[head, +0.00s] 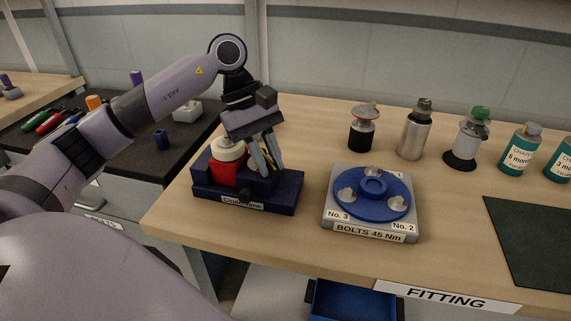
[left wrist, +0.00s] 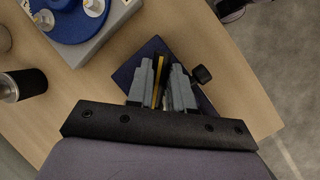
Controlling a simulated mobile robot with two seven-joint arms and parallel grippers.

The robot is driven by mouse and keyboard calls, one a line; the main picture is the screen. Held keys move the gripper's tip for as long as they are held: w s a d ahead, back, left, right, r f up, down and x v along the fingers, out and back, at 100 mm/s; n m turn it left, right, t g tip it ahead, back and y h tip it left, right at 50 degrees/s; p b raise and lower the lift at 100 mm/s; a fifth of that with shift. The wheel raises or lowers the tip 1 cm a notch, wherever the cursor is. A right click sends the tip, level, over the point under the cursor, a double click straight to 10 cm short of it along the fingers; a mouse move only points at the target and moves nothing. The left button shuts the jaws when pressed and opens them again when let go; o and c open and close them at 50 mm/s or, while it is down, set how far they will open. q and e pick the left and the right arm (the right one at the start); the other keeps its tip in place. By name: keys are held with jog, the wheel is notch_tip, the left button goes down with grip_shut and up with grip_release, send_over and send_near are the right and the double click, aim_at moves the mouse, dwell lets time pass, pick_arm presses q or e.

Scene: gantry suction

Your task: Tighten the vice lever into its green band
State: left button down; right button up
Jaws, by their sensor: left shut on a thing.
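The vice (head: 282,203) is a dark blue block on a base with a name label, at the left front of the bench. A red part with a white round top (head: 228,152) sits in it. My left gripper (head: 266,168) points down over the vice's right side, its grey fingers close together, shut on what seems to be the vice lever, mostly hidden between them. A thin yellow strip (left wrist: 158,80) shows between the fingers in the left wrist view. A black knob (left wrist: 202,74) sticks out beside the fingers. I cannot make out a green band. My right gripper is out of view.
A grey bolt fixture (head: 329,215) with a blue flange (head: 373,187) stands just right of the vice. Several bottles and fittings, including a metal canister (head: 414,130), line the back. A dark green mat (head: 535,240) lies at right. The bench's front edge is close.

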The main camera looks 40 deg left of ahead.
pick_arm(q)
jog(key=shift+r, duration=0.1)
jog(key=shift+a, duration=0.1)
jog(key=c, duration=1)
grip_release()
jog(key=shift+s, duration=0.1)
jog(key=shift+v, duration=3.55)
